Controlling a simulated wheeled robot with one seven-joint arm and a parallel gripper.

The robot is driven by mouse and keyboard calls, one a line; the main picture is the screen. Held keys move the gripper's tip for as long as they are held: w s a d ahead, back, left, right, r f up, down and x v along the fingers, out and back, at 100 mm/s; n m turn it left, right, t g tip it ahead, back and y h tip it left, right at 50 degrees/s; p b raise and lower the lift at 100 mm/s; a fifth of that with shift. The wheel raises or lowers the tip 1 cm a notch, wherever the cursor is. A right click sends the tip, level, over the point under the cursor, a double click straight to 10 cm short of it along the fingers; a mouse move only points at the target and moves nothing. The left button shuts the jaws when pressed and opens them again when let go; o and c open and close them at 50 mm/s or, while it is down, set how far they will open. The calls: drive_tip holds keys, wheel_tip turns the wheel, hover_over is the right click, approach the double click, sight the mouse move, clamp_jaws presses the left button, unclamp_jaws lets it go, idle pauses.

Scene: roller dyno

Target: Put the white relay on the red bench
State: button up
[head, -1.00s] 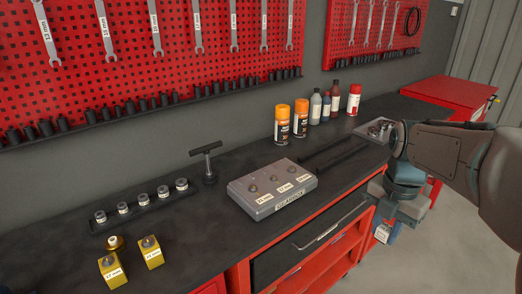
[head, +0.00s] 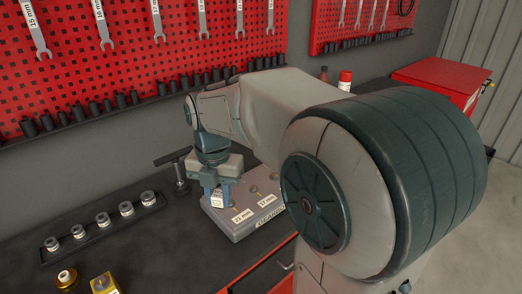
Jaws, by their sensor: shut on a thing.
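My gripper (head: 214,188) hangs downward at the near left end of the grey gearbox block and is shut on a small white piece, the relay (head: 217,199). Only part of the relay shows between the fingers, with a dark mark on its face. In this view it overlaps the block's left part, and I cannot tell whether it touches it. The red bench (head: 150,240) has a dark top and red drawer fronts. My arm hides much of its right side.
The gearbox block (head: 232,230) carries studs and size labels. A black T-handle tool (head: 181,180) stands just behind my gripper. A dark rail (head: 80,238) with several sockets, a brass piece (head: 66,277) and a yellow block (head: 105,284) are at left. Dark benchtop between is clear.

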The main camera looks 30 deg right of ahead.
drive_tip(key=s+a+f+n+p, duration=0.1)
drive_tip(key=s+a+n+p, duration=0.1)
drive_tip(key=s+a, duration=0.85)
drive_tip(key=p, duration=0.1)
hover_over(187, 253)
wheel_tip(187, 253, down, 8)
drive_tip(key=shift+r, duration=0.25)
drive_tip(key=shift+f+p, duration=0.4)
drive_tip(key=shift+f, duration=1.65)
drive_tip(key=shift+f, duration=0.2)
drive_tip(key=o, duration=1)
drive_tip(key=shift+r, duration=0.1)
